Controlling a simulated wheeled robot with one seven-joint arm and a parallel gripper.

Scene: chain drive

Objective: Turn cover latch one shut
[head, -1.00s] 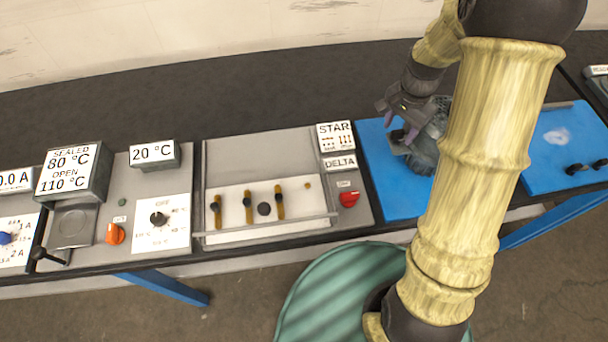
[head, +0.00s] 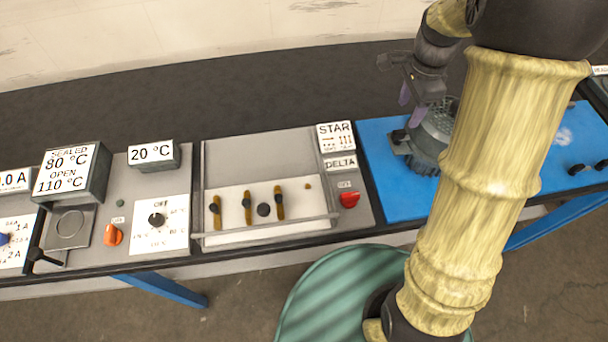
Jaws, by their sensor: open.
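A grey ribbed housing (head: 433,134) stands on a blue work surface (head: 378,178), partly behind my arm. A small dark fitting (head: 398,137) is on a grey plate at its left side. I cannot tell whether this is cover latch one; no part is marked as a cover latch. My gripper (head: 412,103) has purple fingertips that point down. It is open just above the upper left of the housing, with nothing seen between the fingers. Whether a fingertip touches the housing is not clear.
A panel (head: 270,205) with brown bars and STAR and DELTA signs lies left of the blue surface. A red knob (head: 349,199) is at its right. Two dark knobs (head: 577,168) lie at the right on blue. Temperature boxes (head: 73,172) stand far left.

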